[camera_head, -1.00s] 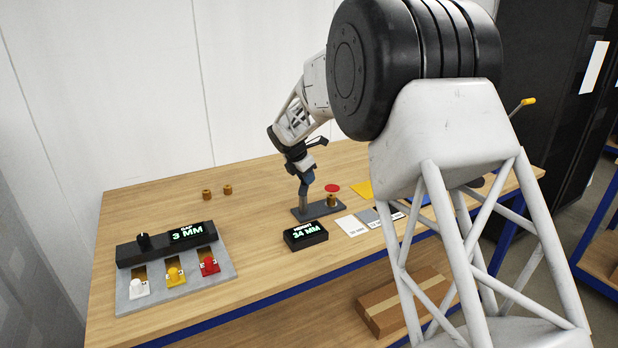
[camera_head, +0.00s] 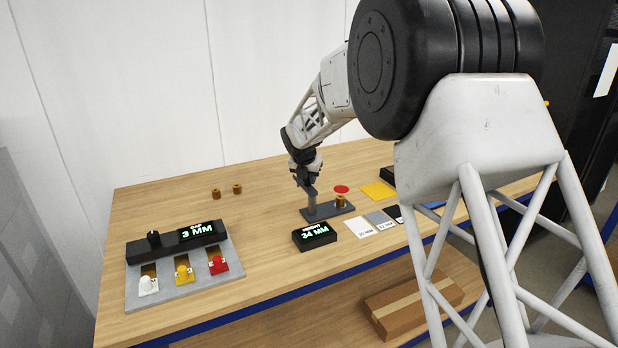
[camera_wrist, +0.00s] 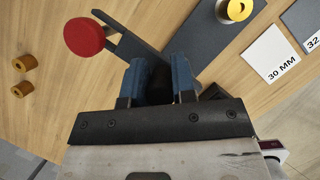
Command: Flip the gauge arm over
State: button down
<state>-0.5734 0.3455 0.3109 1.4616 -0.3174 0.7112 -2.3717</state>
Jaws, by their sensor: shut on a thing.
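The height gauge has a dark base plate (camera_head: 322,212), an upright grey post (camera_head: 312,202) and a dark gauge arm (camera_wrist: 126,40) ending in a red disc (camera_wrist: 84,37). The red disc also shows in the head view (camera_head: 341,189), a little above a brass cylinder (camera_head: 340,202) on the base plate. My gripper (camera_wrist: 158,82) comes down from above at the post's top. Its blue fingers are shut on a dark part of the gauge arm, with the red disc's side reaching out to the upper left in the wrist view. The fingers partly hide the pivot.
A black display (camera_head: 314,236) in front of the gauge reads 34 MM. Labelled cards (camera_head: 362,228) lie to its right. A fixture panel (camera_head: 232,277) with white, yellow and red pieces stands at left. Two brass cylinders (camera_head: 226,190) stand behind. Bare table lies between.

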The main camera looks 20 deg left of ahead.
dwell(0.3)
jog(key=c, duration=0.9)
grip_release()
jog(key=shift+c, duration=0.2)
jog(key=shift+s+r, duration=0.1)
jog(key=shift+r, duration=0.05)
jog(key=v, duration=0.7)
jog(key=shift+r, duration=0.3)
jog(key=shift+s, duration=0.1)
